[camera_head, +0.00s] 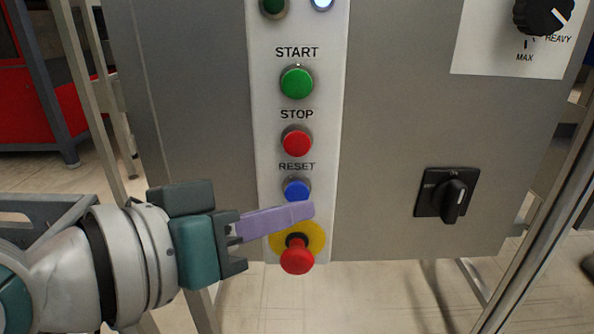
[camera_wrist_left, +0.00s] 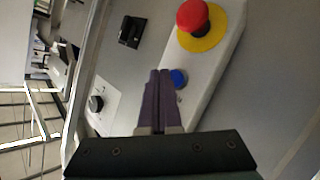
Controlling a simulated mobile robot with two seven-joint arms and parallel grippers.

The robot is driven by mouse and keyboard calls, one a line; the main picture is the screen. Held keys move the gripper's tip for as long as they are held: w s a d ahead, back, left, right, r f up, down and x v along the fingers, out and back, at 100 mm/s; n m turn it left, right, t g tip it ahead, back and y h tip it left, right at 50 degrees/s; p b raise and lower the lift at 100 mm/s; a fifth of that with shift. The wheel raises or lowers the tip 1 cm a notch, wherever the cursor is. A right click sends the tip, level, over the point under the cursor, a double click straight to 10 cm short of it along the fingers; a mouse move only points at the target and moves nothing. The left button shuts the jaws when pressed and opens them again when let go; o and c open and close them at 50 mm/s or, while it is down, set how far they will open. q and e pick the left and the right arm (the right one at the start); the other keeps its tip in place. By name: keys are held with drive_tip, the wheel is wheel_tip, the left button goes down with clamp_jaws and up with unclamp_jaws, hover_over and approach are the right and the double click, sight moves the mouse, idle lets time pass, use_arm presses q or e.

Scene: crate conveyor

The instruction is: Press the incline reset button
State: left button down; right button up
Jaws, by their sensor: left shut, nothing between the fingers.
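The blue RESET button (camera_head: 297,190) sits on a pale vertical strip of the grey control panel, below the red STOP button (camera_head: 296,142). It also shows in the left wrist view (camera_wrist_left: 179,78), just right of the fingertips. My left gripper (camera_head: 308,211) is shut and empty, its purple fingers pressed together. In the head view the fingertips overlap the lower edge of the button; whether they touch it I cannot tell. In the left wrist view the fingers (camera_wrist_left: 158,76) point towards the panel beside the button. My right gripper is not in view.
A red emergency stop (camera_head: 297,257) on a yellow disc is just below the fingers. The green START button (camera_head: 297,82) is higher on the strip. A black rotary switch (camera_head: 449,196) and a dial (camera_head: 541,14) are to the right. Bare panel lies between the strip and the switch.

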use_arm(q)
drive_tip(key=shift+w, duration=0.15)
drive_tip(key=shift+w, duration=0.3)
drive_tip(key=shift+w, duration=0.45)
idle(0.8)
drive_tip(key=shift+s, duration=0.1)
drive_tip(key=shift+s+p, duration=0.55)
drive_tip(key=shift+s, duration=0.2)
